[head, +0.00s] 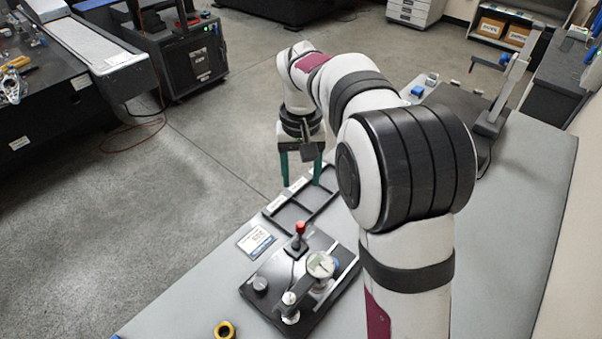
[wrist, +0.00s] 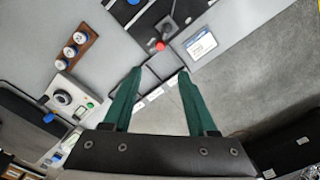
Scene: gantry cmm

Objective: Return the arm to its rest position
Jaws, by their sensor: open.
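My gripper (head: 301,168) has two green fingers and is open, with nothing between them. In the head view it points down above the far edge of the table, over the black divided tray (head: 285,217). In the wrist view the spread fingers of my gripper (wrist: 155,92) reach toward the same tray (wrist: 150,77), and a gap shows between the fingertips and the tray's far side. My white arm with dark bands crosses the right half of the head view and hides part of the table.
A black fixture plate (head: 270,283) with a red-knobbed lever (head: 300,228) stands nearer than the tray. A wooden rack (wrist: 75,51) holds several bottles. A grey stand (head: 505,85) rises at right.

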